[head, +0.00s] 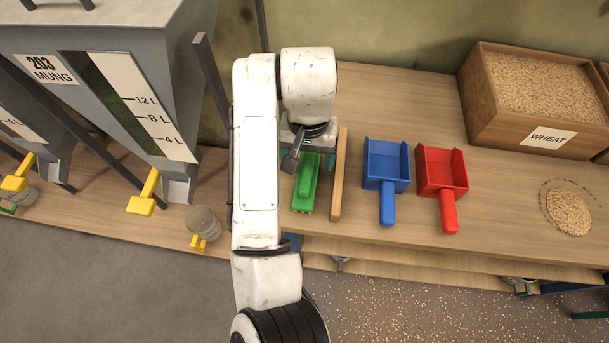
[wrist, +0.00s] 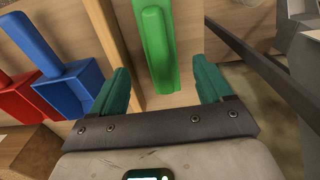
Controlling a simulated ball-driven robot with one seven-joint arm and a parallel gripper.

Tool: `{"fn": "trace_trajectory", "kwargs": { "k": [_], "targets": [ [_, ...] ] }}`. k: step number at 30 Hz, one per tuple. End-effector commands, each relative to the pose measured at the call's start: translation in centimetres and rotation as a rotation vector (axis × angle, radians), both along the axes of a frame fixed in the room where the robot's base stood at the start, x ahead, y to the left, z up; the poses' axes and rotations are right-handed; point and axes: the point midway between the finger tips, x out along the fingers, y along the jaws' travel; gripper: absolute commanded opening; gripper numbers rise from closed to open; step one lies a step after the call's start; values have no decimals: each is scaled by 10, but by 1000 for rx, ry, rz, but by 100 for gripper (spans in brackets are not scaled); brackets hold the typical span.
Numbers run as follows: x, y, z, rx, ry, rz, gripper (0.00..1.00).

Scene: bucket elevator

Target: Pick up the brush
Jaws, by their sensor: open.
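The green brush (head: 306,187) lies on the wooden bench, just left of a wooden strip. In the wrist view the brush (wrist: 156,45) runs up from between my fingers, its near end between the two teal fingertips. My gripper (head: 309,158) is over the far end of the brush in the head view, and it covers that end. In the wrist view my gripper (wrist: 162,88) is open, with one finger on each side of the brush and visible gaps. I cannot tell how high the fingers are above the bench.
The wooden strip (head: 339,175) lies close beside the brush. A blue scoop (head: 386,165) and a red scoop (head: 442,172) lie to the right. A wheat bin (head: 505,127) and a grain pile (head: 569,211) are farther right. A grey mung hopper (head: 130,85) stands left.

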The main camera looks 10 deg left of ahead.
Motion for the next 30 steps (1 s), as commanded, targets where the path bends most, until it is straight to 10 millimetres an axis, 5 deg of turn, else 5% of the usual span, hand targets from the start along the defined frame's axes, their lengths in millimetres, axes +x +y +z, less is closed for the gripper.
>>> {"fn": "trace_trajectory", "kwargs": {
  "k": [16,26,30],
  "targets": [
    [-2,2,-64,1,1,0,79],
    [-1,2,-70,2,-1,0,78],
    [-1,2,-70,1,-1,0,64]
  ]
}}
